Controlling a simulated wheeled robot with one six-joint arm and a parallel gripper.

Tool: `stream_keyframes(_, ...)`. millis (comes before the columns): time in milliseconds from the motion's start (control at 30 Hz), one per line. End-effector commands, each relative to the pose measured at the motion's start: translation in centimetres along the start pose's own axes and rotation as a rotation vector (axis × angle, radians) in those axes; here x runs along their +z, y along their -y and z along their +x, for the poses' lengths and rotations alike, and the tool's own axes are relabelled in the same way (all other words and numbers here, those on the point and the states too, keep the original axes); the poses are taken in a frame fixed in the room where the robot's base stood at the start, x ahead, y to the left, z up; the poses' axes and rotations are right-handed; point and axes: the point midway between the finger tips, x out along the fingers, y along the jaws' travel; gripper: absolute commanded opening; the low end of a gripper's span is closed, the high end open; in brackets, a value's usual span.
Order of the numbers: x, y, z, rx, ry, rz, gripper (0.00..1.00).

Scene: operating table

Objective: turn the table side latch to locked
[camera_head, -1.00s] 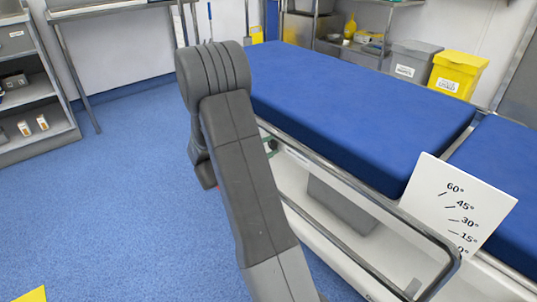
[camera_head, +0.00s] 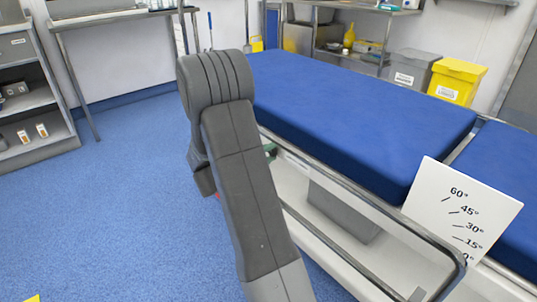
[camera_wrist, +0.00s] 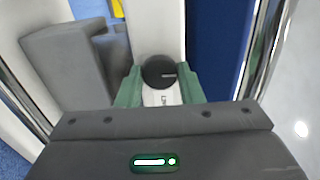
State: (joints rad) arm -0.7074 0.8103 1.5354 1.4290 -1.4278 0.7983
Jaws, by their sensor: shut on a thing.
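The side latch shows in the wrist view as a round black knob (camera_wrist: 158,72) with a pale line mark pointing right. A white label plate (camera_wrist: 160,97) with small, unreadable print is just below it. My gripper (camera_wrist: 160,86) has green fingers on the left and right of the knob, and it is shut on the knob. In the head view my own arm hides the knob; only a bit of green finger (camera_head: 270,151) shows beside it. The operating table has a blue mattress (camera_head: 350,115) and a steel side rail (camera_head: 400,222).
A white angle board (camera_head: 460,215) stands at the table's right side. A grey block (camera_wrist: 70,65) is left of the knob in the wrist view. A grey bin (camera_head: 413,68) and a yellow bin (camera_head: 457,80) stand behind the table. The blue floor (camera_head: 100,215) at left is open.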

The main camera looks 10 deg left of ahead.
Motion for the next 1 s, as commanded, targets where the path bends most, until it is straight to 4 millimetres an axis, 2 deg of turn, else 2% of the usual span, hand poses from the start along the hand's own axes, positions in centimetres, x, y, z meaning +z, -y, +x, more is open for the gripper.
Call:
stream_keyframes(333, -0.1, -0.1, -0.1, 0.002, -0.001, 0.002, 0.11)
stream_keyframes(367, -0.1, -0.1, -0.1, 0.002, -0.001, 0.002, 0.36)
stream_keyframes(467, 0.0, -0.1, 0.0, 0.002, -0.001, 0.002, 0.55)
stream_keyframes(800, 0.0, 0.0, -0.3, 0.001, 0.001, 0.001, 0.55)
stream_keyframes(867, 0.1, 0.1, -0.8, 0.001, 0.002, 0.001, 0.55)
stream_keyframes(1000, 0.1, 0.2, -3.1, 0.001, 0.004, 0.000, 0.55)
